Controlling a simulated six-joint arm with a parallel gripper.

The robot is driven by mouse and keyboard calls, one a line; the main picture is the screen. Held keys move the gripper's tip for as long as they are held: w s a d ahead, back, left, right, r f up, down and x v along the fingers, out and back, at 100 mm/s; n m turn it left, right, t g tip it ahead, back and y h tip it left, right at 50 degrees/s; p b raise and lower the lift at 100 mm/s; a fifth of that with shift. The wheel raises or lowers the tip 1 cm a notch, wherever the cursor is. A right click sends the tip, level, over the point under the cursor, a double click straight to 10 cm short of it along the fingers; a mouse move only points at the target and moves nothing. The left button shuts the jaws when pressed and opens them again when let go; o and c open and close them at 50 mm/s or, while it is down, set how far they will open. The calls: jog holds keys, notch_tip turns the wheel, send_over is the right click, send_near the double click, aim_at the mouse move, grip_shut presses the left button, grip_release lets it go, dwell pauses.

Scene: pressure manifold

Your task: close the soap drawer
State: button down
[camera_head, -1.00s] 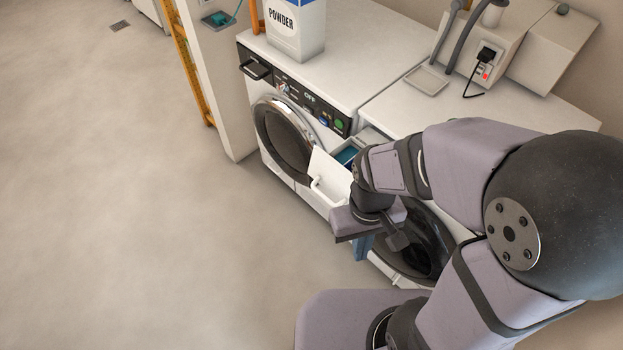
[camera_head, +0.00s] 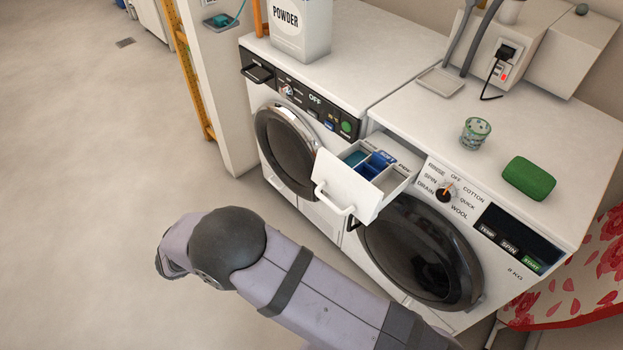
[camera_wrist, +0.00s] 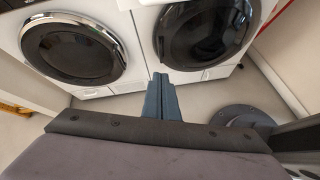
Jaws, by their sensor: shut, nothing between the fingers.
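The soap drawer (camera_head: 343,190) of the right-hand washer is pulled out in the head view. Its white front with a white handle faces the floor side, and blue and teal compartments show behind it. My gripper (camera_wrist: 163,84) shows in the wrist view, with its blue-grey fingers together and nothing between them. It points towards the lower fronts of the two washers and appears apart from them. In the head view only my arm shows in front of the machines; the fingers are hidden. I cannot clearly make out the drawer in the wrist view.
The left washer (camera_head: 290,88) carries a powder box (camera_head: 301,30). On the right washer (camera_head: 480,205) stand a patterned glass (camera_head: 475,133) and a green soap-like block (camera_head: 529,178). A red-and-white cloth (camera_head: 585,275) hangs at the right. The floor at left is clear.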

aim_at(359, 152)
jog(key=w+r+n+t+h, duration=0.2)
jog(key=w+r+n+t, duration=0.1)
jog(key=r, duration=0.7)
jog(key=shift+w+r+n+t, duration=0.15)
jog(key=shift+w+n+t, duration=0.2)
jog(key=shift+w, duration=0.4)
jog(key=p+x, duration=0.2)
jog(key=x, duration=1.2)
jog(key=shift+s+d+p, duration=0.1)
jog(key=shift+d+p, duration=0.05)
jog(key=shift+p, duration=0.2)
jog(key=w+d+b, duration=0.4)
jog(key=w+d, duration=0.9)
jog(key=shift+w+d, duration=0.3)
jog(key=shift+a, duration=0.1)
jog(key=shift+s, duration=0.1)
